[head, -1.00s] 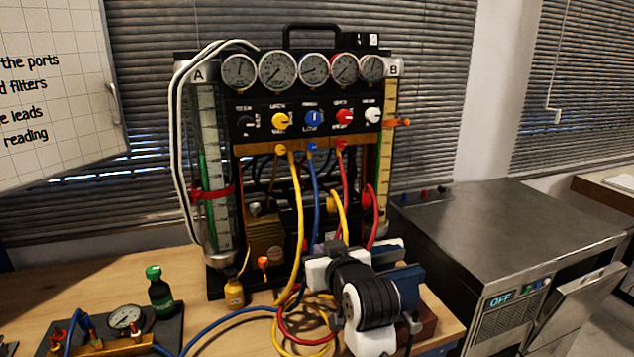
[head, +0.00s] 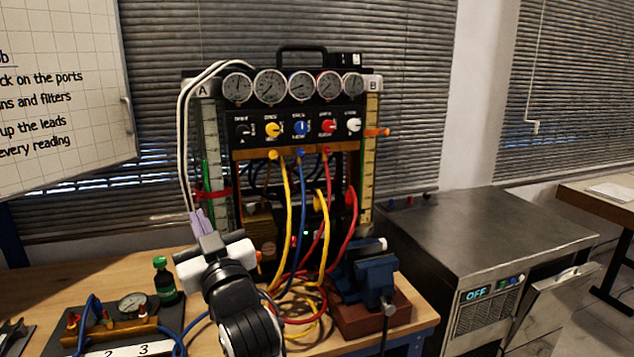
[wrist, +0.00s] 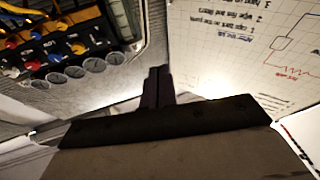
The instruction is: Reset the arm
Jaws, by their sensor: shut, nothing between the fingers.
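My gripper (head: 199,220) is in front of the lower left part of the gauge rig, near its tube marked A. Its narrow purple-grey fingers point up and away from me. In the wrist view the dark fingers (wrist: 157,80) are together with nothing between them. My arm covers part of the wooden bench. The gauge rig (head: 300,123) stands upright at the back of the bench, with a row of round dials, coloured knobs and yellow, blue and red hoses. It also shows in the wrist view (wrist: 60,45), upside down.
A blue vise (head: 368,275) on a red-brown block stands right of my arm. A green bottle (head: 164,280) and a small gauge board (head: 125,318) are at the left. A whiteboard (head: 65,90) hangs at upper left. A steel cabinet (head: 480,235) stands at the right.

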